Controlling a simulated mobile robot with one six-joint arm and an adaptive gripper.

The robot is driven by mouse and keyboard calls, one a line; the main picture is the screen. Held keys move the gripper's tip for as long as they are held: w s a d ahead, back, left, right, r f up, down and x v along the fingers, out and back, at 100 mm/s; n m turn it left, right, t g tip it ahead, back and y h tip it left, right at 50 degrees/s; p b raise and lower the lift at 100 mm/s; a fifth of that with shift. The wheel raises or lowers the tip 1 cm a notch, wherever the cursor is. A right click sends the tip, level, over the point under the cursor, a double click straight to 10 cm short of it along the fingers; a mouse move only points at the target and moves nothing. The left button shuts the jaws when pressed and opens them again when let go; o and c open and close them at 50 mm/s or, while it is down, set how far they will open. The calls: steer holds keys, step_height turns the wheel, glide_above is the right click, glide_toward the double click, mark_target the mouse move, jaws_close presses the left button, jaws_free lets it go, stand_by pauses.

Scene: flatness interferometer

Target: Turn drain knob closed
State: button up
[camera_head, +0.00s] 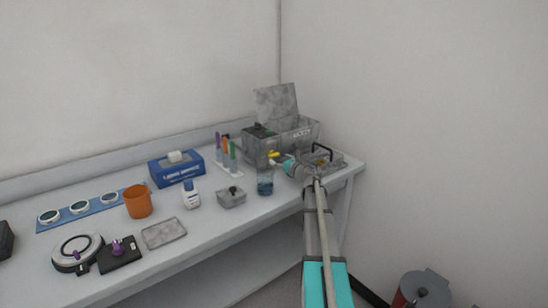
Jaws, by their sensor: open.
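A small yellow part (273,154), which looks like the drain knob, sits low on the front of a grey box-shaped unit (258,150) at the right end of the bench. The unit has a raised grey lid (277,102). My arm reaches in from the bottom right. My gripper (281,160) is open and close to the yellow part, just to its right. The view is too small to tell whether the fingers touch the knob or stand around it. The knob's turn angle cannot be read.
A beaker of blue liquid (265,183) stands just in front of my gripper. A grey tray with a black handle (339,160) lies right of it. A test tube rack (229,168) and a grey lidded box (231,197) are to the left. A bin (424,289) stands on the floor.

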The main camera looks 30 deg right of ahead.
mark_target(275, 157)
steer(key=shift+w+a, duration=0.15)
steer(key=shift+w, duration=1.65)
steer(key=c, duration=1.1)
